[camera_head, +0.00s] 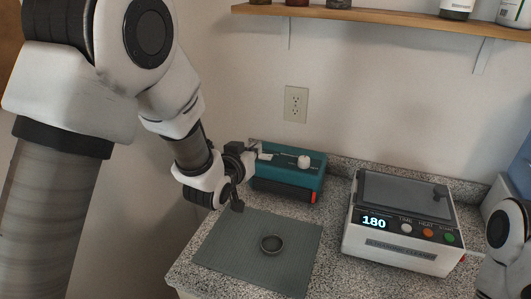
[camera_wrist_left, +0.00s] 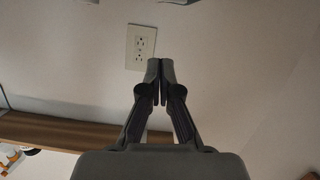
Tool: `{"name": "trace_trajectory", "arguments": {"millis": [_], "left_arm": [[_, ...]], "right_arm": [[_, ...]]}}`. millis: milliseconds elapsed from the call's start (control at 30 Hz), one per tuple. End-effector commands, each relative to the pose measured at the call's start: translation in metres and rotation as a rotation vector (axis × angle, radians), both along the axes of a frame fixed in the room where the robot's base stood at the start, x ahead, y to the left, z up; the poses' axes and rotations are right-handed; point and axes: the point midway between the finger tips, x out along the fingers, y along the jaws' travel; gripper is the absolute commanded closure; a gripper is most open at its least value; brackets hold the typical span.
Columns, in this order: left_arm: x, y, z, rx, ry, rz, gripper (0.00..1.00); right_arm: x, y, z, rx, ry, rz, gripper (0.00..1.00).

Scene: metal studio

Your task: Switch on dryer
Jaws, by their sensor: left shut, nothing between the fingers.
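My own arm and gripper hide the device's left end. My right gripper is not visible.
A small dark round dish (camera_head: 272,244) lies on the grey mat (camera_head: 230,258). A white ultrasonic cleaner (camera_head: 390,246) showing 180, with several knobs, stands to the right. A wall outlet (camera_head: 296,104) and wooden shelf (camera_head: 390,14) are behind. Part of my right arm shows at the right edge.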

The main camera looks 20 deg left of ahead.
Motion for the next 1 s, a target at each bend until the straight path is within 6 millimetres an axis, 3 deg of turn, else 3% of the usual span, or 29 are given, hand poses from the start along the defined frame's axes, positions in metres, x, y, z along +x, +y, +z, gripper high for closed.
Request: {"name": "trace_trajectory", "arguments": {"millis": [300, 533, 1000], "left_arm": [[0.068, -0.004, -0.014, 0.000, -0.001, -0.001, 1.00], [0.068, -0.009, -0.050, 0.001, 0.002, 0.000, 1.00], [0.068, -0.010, -0.062, 0.001, -0.001, 0.000, 1.00]], "right_arm": [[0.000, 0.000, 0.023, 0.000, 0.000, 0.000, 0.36], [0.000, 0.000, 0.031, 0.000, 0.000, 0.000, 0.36], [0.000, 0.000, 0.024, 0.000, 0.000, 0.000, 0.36]]}}
